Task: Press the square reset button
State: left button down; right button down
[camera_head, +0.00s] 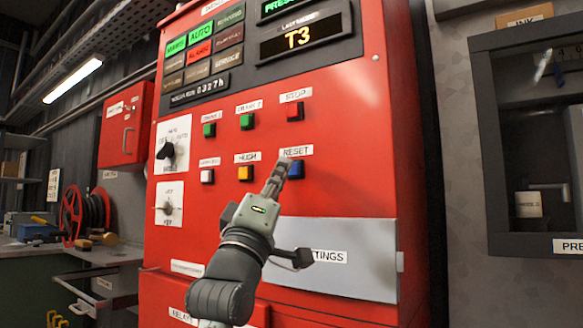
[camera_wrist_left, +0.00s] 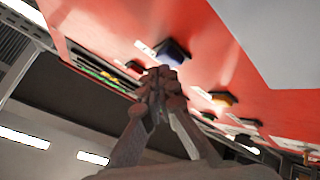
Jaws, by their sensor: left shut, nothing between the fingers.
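The square reset button (camera_head: 296,169) is blue and sits under a white RESET label on the red pump panel (camera_head: 340,195). My left gripper (camera_head: 280,167) is shut and empty, with its fingertips just left of the button in the head view. In the left wrist view the blue button (camera_wrist_left: 173,50) shows just beyond the shut fingertips (camera_wrist_left: 162,75). I cannot tell whether the fingertips touch it. My right gripper is not in view.
A yellow HUSH button (camera_head: 245,173) and a white button (camera_head: 207,176) are to the left in the same row. Green buttons and a red stop button (camera_head: 295,112) are above. A grey plate (camera_head: 350,270) is below. A grey cabinet (camera_head: 490,150) stands at the right.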

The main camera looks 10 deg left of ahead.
pick_arm(q)
jog(key=shift+w+d, duration=0.15)
jog(key=shift+w, duration=0.35)
dwell(0.8)
jog(key=shift+s, duration=0.1)
jog(key=shift+s+a+p, duration=0.3)
jog(key=shift+s, duration=0.45)
jog(key=shift+s, duration=0.1)
jog(key=s, duration=0.1)
jog(key=s+a, duration=0.1)
jog(key=s, duration=0.1)
jog(key=s+p, duration=0.1)
jog(key=shift+s+a, duration=0.3)
jog(key=shift+a, duration=0.05)
dwell(0.7)
